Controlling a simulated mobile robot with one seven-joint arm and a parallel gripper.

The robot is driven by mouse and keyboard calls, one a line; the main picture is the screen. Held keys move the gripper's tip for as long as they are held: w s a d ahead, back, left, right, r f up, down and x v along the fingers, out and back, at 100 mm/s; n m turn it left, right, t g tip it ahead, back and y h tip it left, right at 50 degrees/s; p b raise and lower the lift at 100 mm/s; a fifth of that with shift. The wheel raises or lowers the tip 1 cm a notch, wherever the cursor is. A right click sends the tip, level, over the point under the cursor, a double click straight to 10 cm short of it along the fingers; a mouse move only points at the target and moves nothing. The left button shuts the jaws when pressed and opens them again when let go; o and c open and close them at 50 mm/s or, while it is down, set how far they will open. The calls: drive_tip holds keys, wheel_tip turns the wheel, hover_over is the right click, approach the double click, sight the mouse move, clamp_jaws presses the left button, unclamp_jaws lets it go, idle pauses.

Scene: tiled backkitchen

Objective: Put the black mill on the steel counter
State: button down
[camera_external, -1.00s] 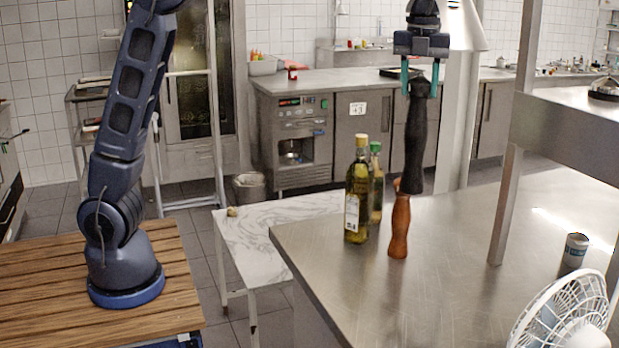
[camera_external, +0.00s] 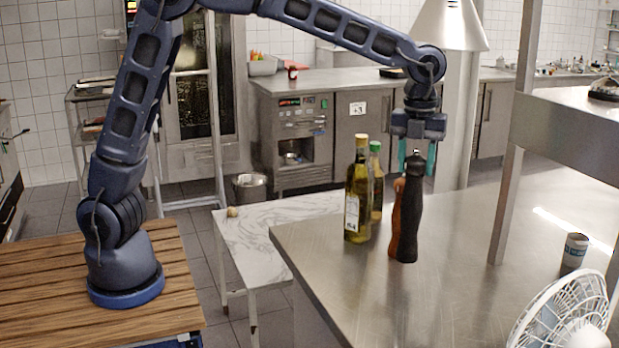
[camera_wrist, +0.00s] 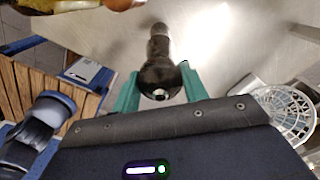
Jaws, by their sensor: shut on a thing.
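The black mill (camera_external: 408,215) is upright at the near left part of the steel counter (camera_external: 450,285). Its base appears to be at the counter's surface; whether it bears its full weight there I cannot tell. My gripper (camera_external: 417,158) is above it, with its teal fingers around the mill's top. In the wrist view the fingers of my gripper (camera_wrist: 158,90) are on both sides of the black mill (camera_wrist: 160,65), shut on it. A reddish-brown wooden mill (camera_external: 394,215) stands right beside it, partly hidden behind it.
An olive oil bottle (camera_external: 357,195) and a second green bottle (camera_external: 376,180) stand left of the mills. A tin can (camera_external: 574,251) and a white fan (camera_external: 560,318) are at the right. A metal post (camera_external: 506,190) carries a shelf. The counter's middle is clear.

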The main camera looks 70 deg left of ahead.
sight(414, 183)
drive_tip(key=shift+f, duration=2.7)
drive_tip(key=c, duration=0.8)
unclamp_jaws()
drive_tip(key=shift+o, duration=0.2)
